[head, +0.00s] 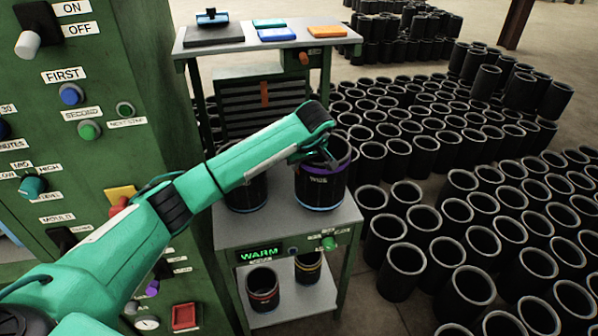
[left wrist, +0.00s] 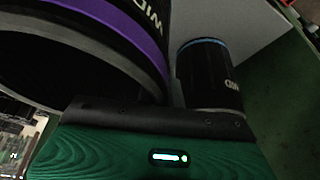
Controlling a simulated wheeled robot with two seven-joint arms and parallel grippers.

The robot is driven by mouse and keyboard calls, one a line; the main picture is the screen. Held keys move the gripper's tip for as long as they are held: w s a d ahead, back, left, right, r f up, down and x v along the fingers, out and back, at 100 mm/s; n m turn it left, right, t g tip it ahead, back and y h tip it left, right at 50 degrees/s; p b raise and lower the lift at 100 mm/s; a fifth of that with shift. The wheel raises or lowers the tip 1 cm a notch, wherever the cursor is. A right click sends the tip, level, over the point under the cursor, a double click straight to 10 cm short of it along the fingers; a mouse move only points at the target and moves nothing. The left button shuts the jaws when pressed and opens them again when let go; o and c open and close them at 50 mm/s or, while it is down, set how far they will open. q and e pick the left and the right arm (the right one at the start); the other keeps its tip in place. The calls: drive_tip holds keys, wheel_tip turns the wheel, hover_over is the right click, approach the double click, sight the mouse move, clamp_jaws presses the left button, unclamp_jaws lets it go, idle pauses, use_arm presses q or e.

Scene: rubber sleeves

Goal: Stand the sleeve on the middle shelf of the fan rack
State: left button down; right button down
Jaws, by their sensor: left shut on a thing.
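A black sleeve marked WIDE (head: 320,188), with a purple band at its top and a blue line at its base, is upright at the right of the grey top of a green stand (head: 290,232). My left gripper (head: 325,158) is shut on its rim from above. I cannot tell whether its base touches the top. In the left wrist view the sleeve (left wrist: 125,25) fills the upper left, and the fingertips are hidden. A second black sleeve (head: 247,194) stands to its left, partly behind my arm; its blue band shows in the wrist view (left wrist: 207,75). My right gripper is not in view.
The stand shows a WARM display (head: 261,254); two sleeves, red-banded (head: 263,288) and yellow-banded (head: 308,267), stand on its lower shelf. A bench (head: 190,42) with coloured trays stands behind. A green control cabinet (head: 140,165) is left. Many black sleeves (head: 455,225) crowd the floor right.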

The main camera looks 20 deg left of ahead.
use_arm(q)
drive_tip(key=shift+f+p, duration=0.45)
drive_tip(key=shift+f, duration=1.5)
drive_tip(key=c, duration=1.6)
unclamp_jaws()
drive_tip(key=shift+o, duration=0.2)
drive_tip(key=b, duration=0.3)
approach(299, 173)
drive_tip(key=shift+w+d+r, duration=0.1)
drive_tip(key=shift+d+r, duration=0.1)
drive_tip(key=shift+r, duration=0.15)
